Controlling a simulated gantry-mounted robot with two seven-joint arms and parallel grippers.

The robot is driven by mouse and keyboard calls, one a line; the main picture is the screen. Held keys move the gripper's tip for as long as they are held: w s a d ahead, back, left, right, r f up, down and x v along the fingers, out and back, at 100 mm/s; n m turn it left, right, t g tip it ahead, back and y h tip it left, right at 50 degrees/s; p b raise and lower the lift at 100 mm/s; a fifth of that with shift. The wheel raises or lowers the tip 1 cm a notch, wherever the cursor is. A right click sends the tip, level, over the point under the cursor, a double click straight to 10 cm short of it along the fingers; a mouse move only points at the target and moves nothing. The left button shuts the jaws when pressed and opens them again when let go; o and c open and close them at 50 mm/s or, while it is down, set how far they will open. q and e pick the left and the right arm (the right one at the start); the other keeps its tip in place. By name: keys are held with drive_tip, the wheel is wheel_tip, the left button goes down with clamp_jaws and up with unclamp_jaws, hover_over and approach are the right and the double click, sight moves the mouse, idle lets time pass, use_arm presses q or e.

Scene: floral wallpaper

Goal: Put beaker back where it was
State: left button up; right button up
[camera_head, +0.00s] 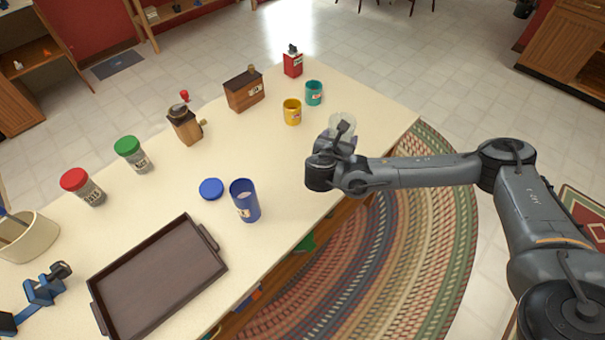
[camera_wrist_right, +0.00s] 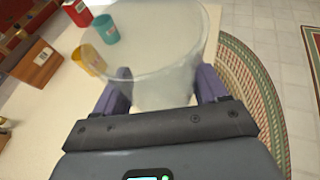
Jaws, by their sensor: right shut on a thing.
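The clear, see-through beaker (camera_wrist_right: 150,45) fills the upper middle of the right wrist view, its wide round rim facing up and away. My right gripper (camera_wrist_right: 163,88) is shut on it, with a purple finger on each side of its body. In the head view the beaker (camera_head: 343,122) shows faintly at the end of my right arm, by the table's right edge. My right gripper (camera_head: 338,137) is partly hidden there by its own wrist. I cannot tell whether the beaker touches the table. My left gripper is not in view.
Yellow (camera_head: 292,112) and teal (camera_head: 314,92) cups stand just left of the beaker on the cream table (camera_head: 300,160). A red tin (camera_head: 293,63) and wooden box (camera_head: 244,92) are behind. A blue canister (camera_head: 245,200) and dark tray (camera_head: 160,280) lie nearer.

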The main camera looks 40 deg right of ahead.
wheel_tip(320, 180, down, 3)
drive_tip(key=shift+s+r+b, duration=0.1)
drive_tip(key=shift+r+b, duration=0.1)
drive_tip(key=shift+b, duration=0.55)
drive_tip(key=shift+f, duration=0.25)
drive_tip(key=shift+w+f+b, duration=0.25)
drive_tip(key=shift+w+b, duration=0.05)
drive_tip(key=shift+b, duration=0.1)
drive_tip(key=w+a+f+b, duration=0.1)
drive_tip(key=w+f, duration=0.1)
drive_tip(key=w, duration=0.1)
drive_tip(key=w+a+f+b, duration=0.1)
drive_tip(key=w+a+f, duration=0.1)
drive_tip(key=w, duration=0.2)
drive_tip(key=w+a+f+b, duration=0.1)
drive_tip(key=w+f+b, duration=0.1)
drive_tip(key=w, duration=0.1)
drive_tip(key=shift+w+a+f, duration=0.15)
drive_tip(key=shift+w+f, duration=0.05)
drive_tip(key=shift+f, duration=0.15)
wheel_tip(320, 180, down, 3)
drive_tip(key=shift+f+b, duration=0.1)
drive_tip(key=shift+b, duration=0.6)
drive_tip(key=shift+f, duration=0.35)
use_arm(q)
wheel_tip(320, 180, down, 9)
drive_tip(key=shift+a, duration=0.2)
